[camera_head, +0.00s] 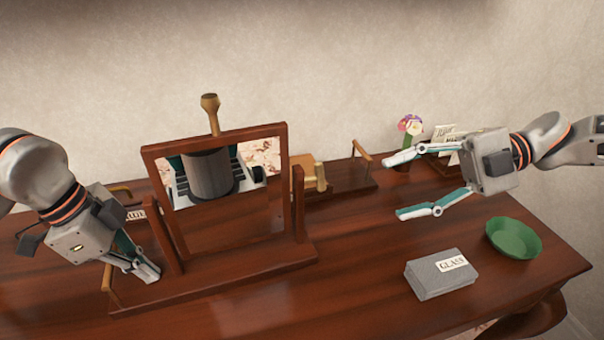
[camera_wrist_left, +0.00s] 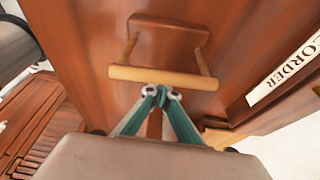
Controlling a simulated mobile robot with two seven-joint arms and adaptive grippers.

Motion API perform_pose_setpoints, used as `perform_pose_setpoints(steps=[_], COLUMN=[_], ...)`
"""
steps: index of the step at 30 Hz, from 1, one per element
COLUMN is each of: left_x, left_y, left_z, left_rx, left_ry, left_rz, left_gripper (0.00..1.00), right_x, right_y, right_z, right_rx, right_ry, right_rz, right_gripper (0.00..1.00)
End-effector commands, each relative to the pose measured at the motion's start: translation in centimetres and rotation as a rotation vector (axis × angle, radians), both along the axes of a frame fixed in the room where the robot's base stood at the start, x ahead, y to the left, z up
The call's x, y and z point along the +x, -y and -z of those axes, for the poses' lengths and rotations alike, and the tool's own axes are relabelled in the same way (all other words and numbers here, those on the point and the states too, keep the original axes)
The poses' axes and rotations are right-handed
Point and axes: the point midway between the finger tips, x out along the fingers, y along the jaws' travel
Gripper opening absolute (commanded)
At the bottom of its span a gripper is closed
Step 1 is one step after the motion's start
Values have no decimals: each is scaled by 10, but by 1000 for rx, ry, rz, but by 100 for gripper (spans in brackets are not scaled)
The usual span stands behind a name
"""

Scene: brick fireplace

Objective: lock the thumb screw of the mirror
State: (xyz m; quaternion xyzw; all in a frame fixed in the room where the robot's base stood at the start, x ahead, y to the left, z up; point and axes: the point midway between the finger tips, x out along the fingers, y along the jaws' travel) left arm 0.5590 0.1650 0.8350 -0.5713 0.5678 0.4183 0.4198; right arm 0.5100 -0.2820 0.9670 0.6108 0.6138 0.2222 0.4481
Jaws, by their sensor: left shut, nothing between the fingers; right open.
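The mirror (camera_head: 277,178) stands in a reddish-brown wooden frame on a stand with two posts and a base (camera_head: 215,287). Its glass reflects grey and dark parts of my own body. A tan knob on a stem (camera_head: 209,102) shows above the frame's top edge; I cannot tell whether it is the thumb screw. My left gripper (camera_head: 150,273) is shut and empty, low beside the left end of the stand. In the left wrist view its fingertips (camera_wrist_left: 161,92) are beside a tan bar on two posts (camera_wrist_left: 165,76). My right gripper (camera_head: 417,184) is open and empty above the table's right side.
A grey block labelled GLASS (camera_head: 437,283) and a green bowl (camera_head: 513,238) are at the table's front right. A flower vase (camera_head: 409,130) stands behind my right gripper. A partly hidden label (camera_wrist_left: 286,71) is right of the bar. Bare tabletop (camera_head: 360,240) lies right of the mirror.

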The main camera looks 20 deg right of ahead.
Motion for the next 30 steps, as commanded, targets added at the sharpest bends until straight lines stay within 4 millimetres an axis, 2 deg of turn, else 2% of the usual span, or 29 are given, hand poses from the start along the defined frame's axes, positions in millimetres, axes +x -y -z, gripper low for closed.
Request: perform_pose_setpoints(steps=[1,6,13,20,30], left_x=[-4,-4,-4,-4,-4], left_y=[-1,-1,-1,-1,-1], left_z=[10,10,10,10,10], left_rx=[6,6,6,6,6], left_ry=[-18,-18,-18,-18,-18], left_rz=[2,2,2,2,2], left_gripper=[0,0,0,0,0], right_x=[10,31,38,44,59], right_y=[1,4,-4,-31,-80], right_z=[2,-6,-6,0,9], right_rx=[29,78,86,84,86], right_ry=[35,131,153,147,148], right_rz=[27,88,102,98,98], right_gripper=[53,53,53,53,53])
